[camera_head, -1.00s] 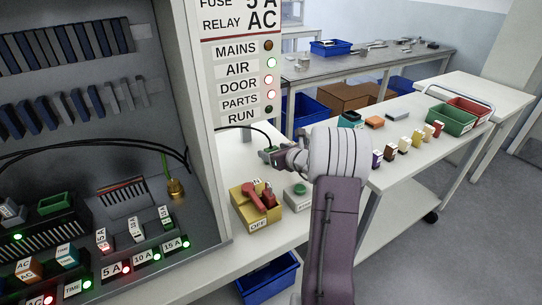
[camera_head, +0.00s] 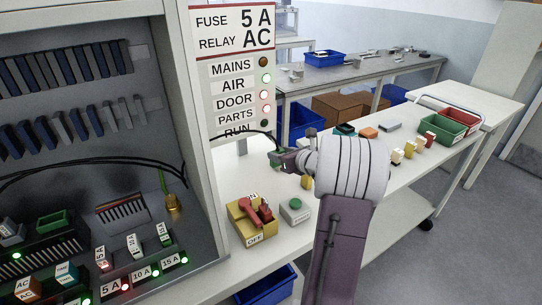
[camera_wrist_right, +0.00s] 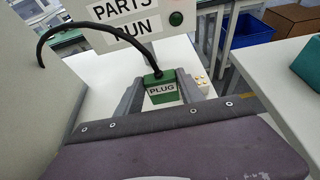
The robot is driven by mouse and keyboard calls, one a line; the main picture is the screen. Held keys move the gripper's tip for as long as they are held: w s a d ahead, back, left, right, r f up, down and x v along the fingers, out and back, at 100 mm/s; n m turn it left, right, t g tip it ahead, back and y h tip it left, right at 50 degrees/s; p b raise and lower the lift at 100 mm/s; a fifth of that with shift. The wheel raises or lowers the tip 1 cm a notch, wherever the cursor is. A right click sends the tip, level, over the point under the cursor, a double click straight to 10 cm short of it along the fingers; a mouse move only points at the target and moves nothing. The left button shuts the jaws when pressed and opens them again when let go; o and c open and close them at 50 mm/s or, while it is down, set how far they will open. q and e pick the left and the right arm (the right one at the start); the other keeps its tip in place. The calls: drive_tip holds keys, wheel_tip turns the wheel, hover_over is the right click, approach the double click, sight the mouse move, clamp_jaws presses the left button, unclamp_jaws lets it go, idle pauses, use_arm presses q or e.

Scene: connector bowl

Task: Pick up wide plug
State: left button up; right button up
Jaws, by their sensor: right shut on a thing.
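The wide plug (camera_wrist_right: 162,90) is green with a white label reading PLUG, and a black cable runs from its top. In the right wrist view it sits between the two grey fingers of my right gripper (camera_wrist_right: 163,92), which is shut on it. In the head view the plug (camera_head: 275,157) shows small and dark green at the tip of my right gripper (camera_head: 285,160), close to the sign panel, with the cable running left. The arm hides part of the table behind it. My left gripper is not in view.
A yellow switch box (camera_head: 252,220) with a red handle and a grey box with a green button (camera_head: 295,210) stand on the table below the gripper. The open cabinet (camera_head: 205,200) is at left. Several small blocks and a green bin (camera_head: 441,124) lie to the right.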

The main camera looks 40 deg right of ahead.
drive_tip(key=s+d+r+p, duration=0.1)
drive_tip(key=s+r, duration=0.3)
drive_tip(key=s, duration=0.3)
drive_tip(key=shift+d, duration=0.4)
